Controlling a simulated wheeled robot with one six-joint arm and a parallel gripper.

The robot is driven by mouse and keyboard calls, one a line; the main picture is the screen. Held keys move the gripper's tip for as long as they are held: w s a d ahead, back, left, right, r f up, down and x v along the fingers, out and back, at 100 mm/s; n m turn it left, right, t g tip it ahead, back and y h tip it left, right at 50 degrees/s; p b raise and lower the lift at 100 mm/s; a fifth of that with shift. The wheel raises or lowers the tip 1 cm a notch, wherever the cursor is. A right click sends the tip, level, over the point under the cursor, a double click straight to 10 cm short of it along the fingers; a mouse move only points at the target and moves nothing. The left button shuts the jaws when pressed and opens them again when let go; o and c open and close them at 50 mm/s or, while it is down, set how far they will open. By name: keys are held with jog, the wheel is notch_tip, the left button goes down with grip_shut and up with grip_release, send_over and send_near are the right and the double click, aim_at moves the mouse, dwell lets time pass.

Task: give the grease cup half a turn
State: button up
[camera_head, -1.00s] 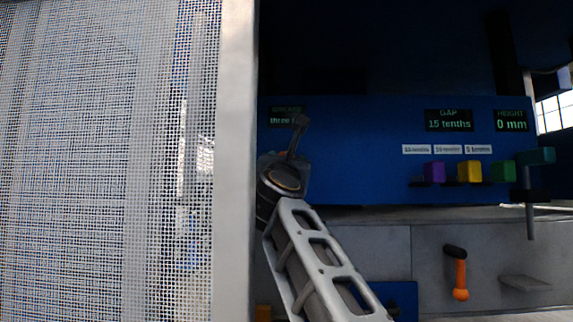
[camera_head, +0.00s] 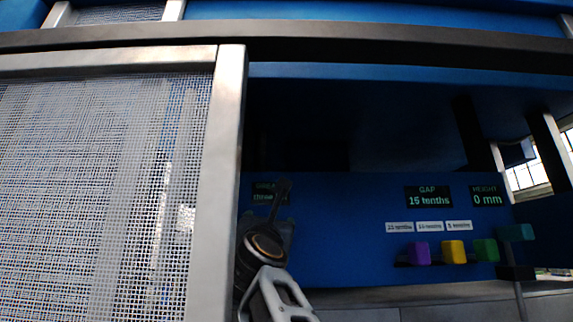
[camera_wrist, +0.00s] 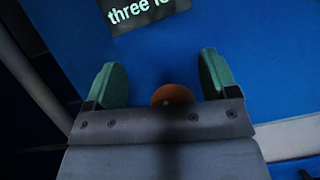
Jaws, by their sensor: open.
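The grease cup (camera_wrist: 172,95) shows in the wrist view as a round orange-brown cap between my fingers. Its lower part is hidden behind the gripper body. My gripper (camera_wrist: 157,72) is open, with one green finger on each side of the cup, and a gap shows on both sides. Whether the fingertips reach past the cup's depth I cannot tell. The grease display (camera_wrist: 143,8) is at the top of the wrist view and reads "three" plus cut-off text. In the head view this display (camera_head: 264,197) is partly covered by my arm, and the cup is hidden.
A mesh guard door (camera_head: 90,190) with a pale frame stands left, close to my arm. Right of my arm are purple (camera_head: 419,252), yellow (camera_head: 454,251) and green (camera_head: 485,250) blocks, and a teal handle (camera_head: 515,232). The gap display (camera_head: 428,197) reads 15 tenths.

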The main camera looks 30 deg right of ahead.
jog(key=s+a+r+p, duration=0.2)
jog(key=s+r+p, duration=0.1)
jog(key=s+r, duration=0.6)
jog(key=s, duration=0.4)
jog(key=shift+s+a+r+p, duration=0.15)
jog(key=shift+s+a+p, duration=0.1)
jog(key=shift+a+p, duration=0.05)
jog(key=shift+a, duration=0.1)
